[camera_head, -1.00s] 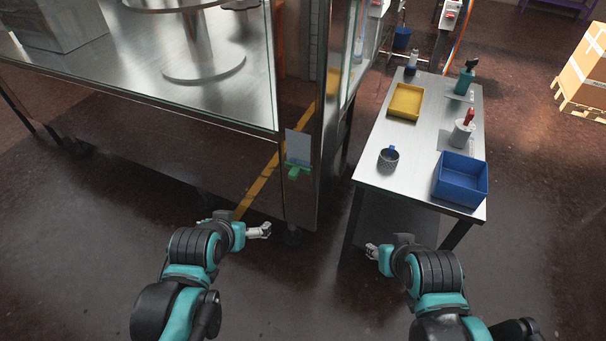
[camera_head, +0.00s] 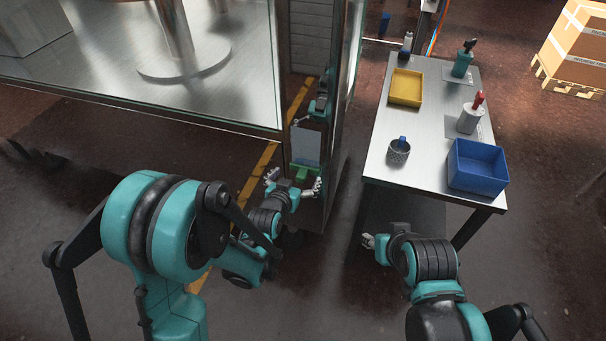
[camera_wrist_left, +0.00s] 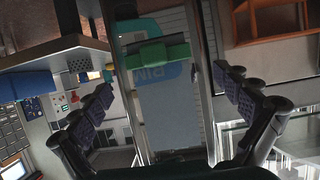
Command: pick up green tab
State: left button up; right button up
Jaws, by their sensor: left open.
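The green tab (camera_head: 302,173) is on the dark metal post of the glass-walled machine, just under a pale grey sheet (camera_head: 306,146). In the left wrist view the green tab (camera_wrist_left: 152,55) lies crosswise between the spread fingers, further off than they are. My left gripper (camera_head: 294,183) is open in front of the post, with a finger to each side of the tab and no contact visible. Its padded fingers also show in the wrist view (camera_wrist_left: 162,85). My right gripper (camera_head: 368,241) hangs beside the table's near left corner; its jaw opening is unclear.
The machine's glass wall (camera_head: 140,60) fills the left. Floor is open between post and table.

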aim_at(302, 172)
pick_arm(q)
jog(key=x, duration=0.2)
jog(key=b+x, duration=0.2)
jog(key=x, duration=0.1)
jog(key=shift+w+d+f, duration=0.15)
jog(key=shift+d+f, duration=0.05)
jog(key=shift+f, duration=0.2)
jog(key=shift+r, duration=0.1)
jog(key=shift+c, duration=0.6)
jog(key=c, duration=0.8)
